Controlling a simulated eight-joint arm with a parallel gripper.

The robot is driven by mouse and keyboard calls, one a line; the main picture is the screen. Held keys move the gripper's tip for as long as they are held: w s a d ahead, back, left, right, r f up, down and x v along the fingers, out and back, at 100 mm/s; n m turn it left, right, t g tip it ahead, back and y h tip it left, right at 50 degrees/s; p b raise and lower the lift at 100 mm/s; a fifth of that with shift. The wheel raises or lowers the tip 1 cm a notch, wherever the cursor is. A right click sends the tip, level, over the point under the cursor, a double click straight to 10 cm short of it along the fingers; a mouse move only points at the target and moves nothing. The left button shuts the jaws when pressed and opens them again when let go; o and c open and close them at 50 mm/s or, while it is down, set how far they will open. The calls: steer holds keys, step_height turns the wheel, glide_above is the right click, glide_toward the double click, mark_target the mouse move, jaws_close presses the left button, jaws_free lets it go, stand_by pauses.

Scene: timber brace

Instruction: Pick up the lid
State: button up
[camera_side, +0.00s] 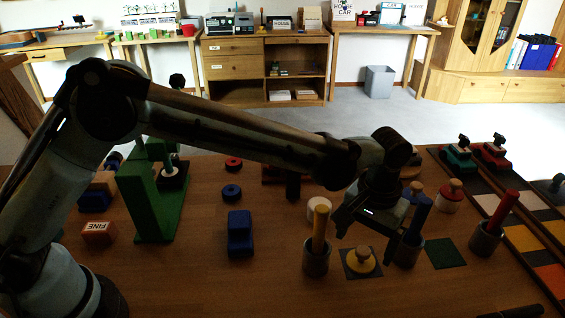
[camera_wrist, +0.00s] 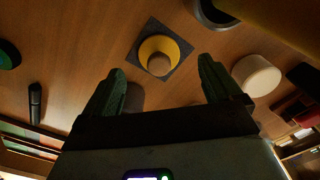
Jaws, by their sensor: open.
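The lid that I take to be meant is a small yellow disc (camera_side: 358,268) with a round wooden knob, resting on a dark square (camera_side: 349,270) on the table. The wrist view shows it from above, as a yellow disc (camera_wrist: 160,42) on the dark square (camera_wrist: 138,60), just beyond the fingertips. My gripper (camera_side: 367,237) is open and empty, pointing down above and slightly behind the lid. In the wrist view its two green fingers (camera_wrist: 161,70) are spread wide, with the knob roughly in line with the gap and not touched.
A grey cup (camera_side: 316,262) with a yellow rod stands left of the lid; another (camera_side: 408,254) with a blue rod stands right. A white cylinder (camera_wrist: 257,76) is near the right finger. A red-topped white jar (camera_side: 451,196) stands behind. A green square (camera_side: 445,253) lies bare.

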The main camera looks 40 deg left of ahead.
mark_target(364, 250)
steer(key=shift+d+f, duration=0.1)
steer(key=shift+f, duration=1.7)
steer(key=c, duration=1.1)
